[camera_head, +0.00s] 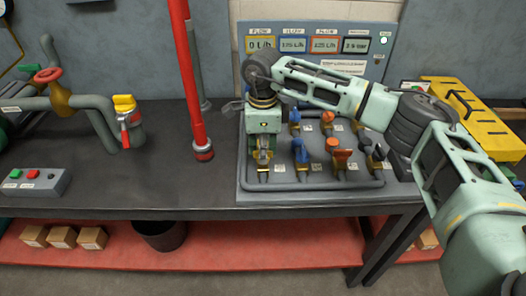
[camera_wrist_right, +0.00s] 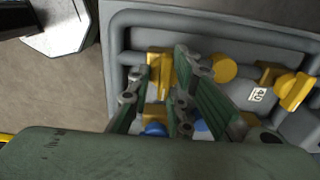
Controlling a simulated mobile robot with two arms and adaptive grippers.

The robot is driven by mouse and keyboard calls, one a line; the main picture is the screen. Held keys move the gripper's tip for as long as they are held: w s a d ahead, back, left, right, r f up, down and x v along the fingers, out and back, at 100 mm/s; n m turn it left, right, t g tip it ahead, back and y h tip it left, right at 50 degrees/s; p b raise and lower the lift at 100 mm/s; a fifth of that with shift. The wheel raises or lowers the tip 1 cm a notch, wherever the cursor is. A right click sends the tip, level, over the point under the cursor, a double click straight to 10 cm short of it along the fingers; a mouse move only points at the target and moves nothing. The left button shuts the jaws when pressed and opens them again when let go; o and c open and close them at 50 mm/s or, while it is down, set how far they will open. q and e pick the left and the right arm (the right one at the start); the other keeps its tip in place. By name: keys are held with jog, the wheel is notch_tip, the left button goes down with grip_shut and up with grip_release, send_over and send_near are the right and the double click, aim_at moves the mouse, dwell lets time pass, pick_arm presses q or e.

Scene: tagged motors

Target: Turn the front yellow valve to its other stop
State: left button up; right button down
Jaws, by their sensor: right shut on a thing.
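My right gripper (camera_head: 263,158) reaches down over the front left corner of the grey valve panel (camera_head: 314,183). It is shut on the handle of the front yellow valve, which it mostly hides in the head view. In the right wrist view, the yellow handle (camera_wrist_right: 158,72) shows between the two green fingers of the right gripper (camera_wrist_right: 160,78). The handle's exact angle to its stops is hard to tell. My left gripper is not in view.
A blue valve (camera_head: 300,151) and an orange valve (camera_head: 338,150) stand close to the right in the front row. A red upright pipe (camera_head: 188,80) rises left of the panel. A display board (camera_head: 342,68) stands behind. The bench left of the pipe has free room.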

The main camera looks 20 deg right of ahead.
dwell(0.4)
jog(key=c, duration=1.6)
grip_release()
notch_tip(320, 180, up, 12)
jog(key=shift+r, duration=0.1)
